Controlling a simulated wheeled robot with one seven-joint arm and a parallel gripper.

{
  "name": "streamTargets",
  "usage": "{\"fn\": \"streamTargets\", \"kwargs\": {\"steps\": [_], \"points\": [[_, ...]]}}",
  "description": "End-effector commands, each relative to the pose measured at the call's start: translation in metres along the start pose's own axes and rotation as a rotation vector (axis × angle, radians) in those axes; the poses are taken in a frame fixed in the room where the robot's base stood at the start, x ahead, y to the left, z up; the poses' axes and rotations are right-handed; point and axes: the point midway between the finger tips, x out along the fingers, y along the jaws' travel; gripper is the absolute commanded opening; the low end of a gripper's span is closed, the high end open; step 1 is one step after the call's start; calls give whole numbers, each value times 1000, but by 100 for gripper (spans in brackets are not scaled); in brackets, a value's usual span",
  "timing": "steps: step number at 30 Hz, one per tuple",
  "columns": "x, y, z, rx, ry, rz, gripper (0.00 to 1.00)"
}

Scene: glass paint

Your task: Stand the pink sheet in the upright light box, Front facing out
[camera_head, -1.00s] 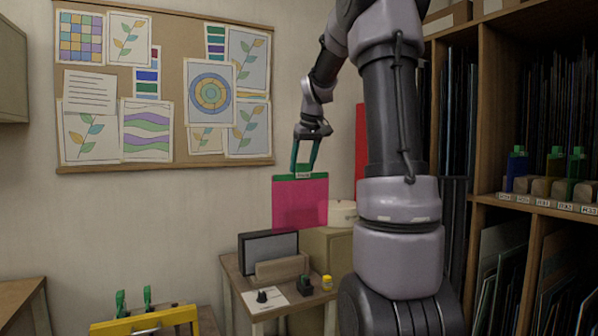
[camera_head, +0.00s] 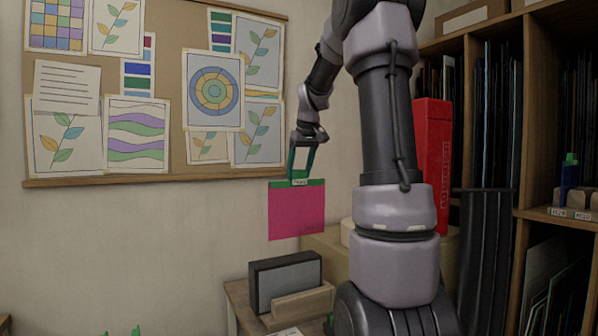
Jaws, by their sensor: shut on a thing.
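The pink sheet (camera_head: 296,212) hangs upright from my gripper (camera_head: 301,176), with a green strip and a small white label along its top edge. My gripper is shut on the green top edge. The lettering on the label is too small to read. The light box (camera_head: 285,282), a dark-framed upright panel with a grey face, stands on the small wooden table below the sheet. The sheet is in the air above the box, apart from it. A wooden block or ledge (camera_head: 303,303) lies in front of the panel.
A red upright case (camera_head: 432,165) stands behind my arm at the right. Wooden shelves (camera_head: 528,120) with dark sheets fill the right side. A beige cabinet (camera_head: 335,258) stands behind the table. A pinboard (camera_head: 160,178) hangs on the wall at the left.

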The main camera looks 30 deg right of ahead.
Motion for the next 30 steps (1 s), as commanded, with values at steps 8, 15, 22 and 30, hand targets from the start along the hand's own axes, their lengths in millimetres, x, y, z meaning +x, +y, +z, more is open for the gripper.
{"fn": "streamTargets", "kwargs": {"steps": [8,15,22,30], "points": [[9,0,4,1,0,-1,0],[36,0,15,0,0,-1,0],[64,0,27,1,-1,0,0],[97,0,40,1,-1,0,0]]}}
